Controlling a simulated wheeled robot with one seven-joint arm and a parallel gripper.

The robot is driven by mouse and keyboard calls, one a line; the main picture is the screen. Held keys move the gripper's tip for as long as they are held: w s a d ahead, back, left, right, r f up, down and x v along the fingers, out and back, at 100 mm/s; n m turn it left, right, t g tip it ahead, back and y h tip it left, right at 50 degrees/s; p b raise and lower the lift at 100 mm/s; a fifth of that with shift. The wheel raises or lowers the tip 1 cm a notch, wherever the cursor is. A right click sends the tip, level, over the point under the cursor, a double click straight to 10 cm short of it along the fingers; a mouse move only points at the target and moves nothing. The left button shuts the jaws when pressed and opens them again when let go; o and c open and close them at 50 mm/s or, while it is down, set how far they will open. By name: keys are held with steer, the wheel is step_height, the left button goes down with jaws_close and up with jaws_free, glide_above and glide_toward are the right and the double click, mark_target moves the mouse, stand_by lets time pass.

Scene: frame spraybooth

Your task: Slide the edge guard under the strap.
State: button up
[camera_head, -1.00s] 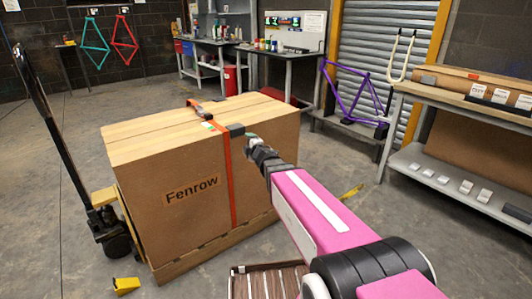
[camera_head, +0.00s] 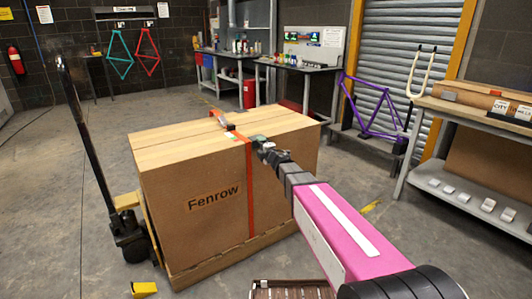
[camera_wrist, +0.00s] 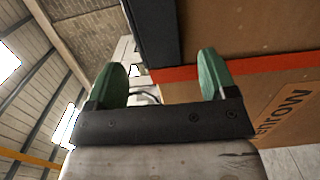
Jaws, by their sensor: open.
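A large cardboard box (camera_head: 200,200) marked Fenrow has an orange-red strap (camera_head: 250,190) running over its top and down its front face. In the wrist view a dark grey angled piece, which looks like the edge guard (camera_wrist: 155,32), lies along the box edge. Its near end is right beside the strap (camera_wrist: 265,65); I cannot tell whether any of it is beneath. My gripper (camera_head: 258,142) is at the top front edge by the strap, hiding the guard there. In the wrist view my gripper (camera_wrist: 162,62) is open, green fingers apart with nothing clamped between them.
The box stands on a pallet (camera_head: 210,262) with a pallet jack (camera_head: 127,225) at its left. A buckle-like piece (camera_head: 223,120) sits on the strap on top. A shelf bench (camera_head: 470,110) stands at right, and a slatted brown surface (camera_head: 290,291) is at the bottom.

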mark_target(245, 147)
steer(key=shift+x, duration=1.2)
steer(key=c, duration=1)
steer(key=shift+o, duration=0.8)
steer(key=shift+s+a, duration=0.15)
steer(key=shift+s+a, duration=0.55)
steer(key=shift+a, duration=0.25)
steer(key=shift+s+a, duration=0.55)
steer(key=shift+a, duration=0.25)
steer(key=shift+s+a, duration=0.55)
steer(key=shift+a, duration=0.25)
